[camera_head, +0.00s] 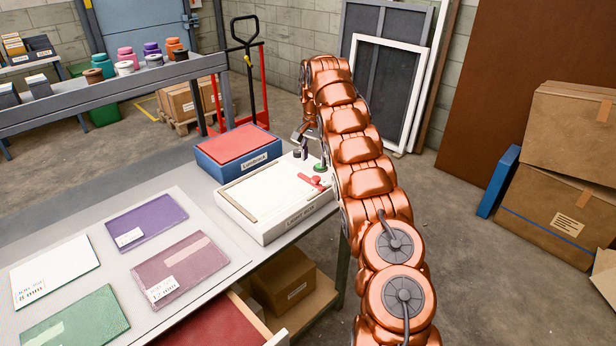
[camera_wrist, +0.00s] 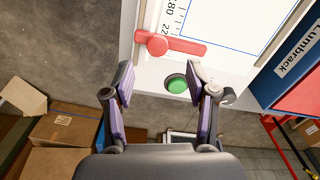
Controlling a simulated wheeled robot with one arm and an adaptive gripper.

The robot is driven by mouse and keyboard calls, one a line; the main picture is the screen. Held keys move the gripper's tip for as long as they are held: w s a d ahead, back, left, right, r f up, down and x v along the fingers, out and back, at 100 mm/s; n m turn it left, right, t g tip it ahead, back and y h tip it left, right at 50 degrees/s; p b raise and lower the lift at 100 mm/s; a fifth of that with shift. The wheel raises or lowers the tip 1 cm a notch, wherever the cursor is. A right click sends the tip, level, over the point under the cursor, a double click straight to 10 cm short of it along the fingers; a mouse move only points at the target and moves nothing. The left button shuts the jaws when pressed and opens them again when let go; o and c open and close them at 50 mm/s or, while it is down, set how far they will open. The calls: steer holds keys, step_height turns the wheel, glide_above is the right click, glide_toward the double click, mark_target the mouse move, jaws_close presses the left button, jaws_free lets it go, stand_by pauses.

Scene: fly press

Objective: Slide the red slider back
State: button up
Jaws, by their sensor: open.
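The red slider (camera_head: 312,181) sits at the right end of the white press box (camera_head: 262,237). In the wrist view the red slider (camera_wrist: 172,46) is a red bar with a round knob, lying beside a printed scale (camera_wrist: 172,18). A green button (camera_wrist: 177,84) is set in the white surface near it. My gripper (camera_wrist: 167,80) is open and empty, with its two purple-padded fingers on either side of the green button in the picture. The slider lies beyond the fingertips, with no visible contact. In the head view my arm partly hides the gripper (camera_head: 308,150).
A blue box with a red top (camera_head: 228,163) stands behind the white box. Coloured sheets, one of them purple (camera_head: 146,220), lie on the left of the table. Cardboard boxes (camera_head: 560,170) stand on the floor at the right.

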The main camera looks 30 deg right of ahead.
mark_target(317, 178)
steer(key=shift+s+d+f, duration=0.25)
steer(key=shift+d+f, duration=0.15)
steer(key=shift+f, duration=0.15)
steer(key=shift+a+f+p, duration=0.1)
steer(key=shift+f+p, duration=1)
steer(key=shift+f, duration=2.1)
steer(key=c, duration=1)
jaws_close()
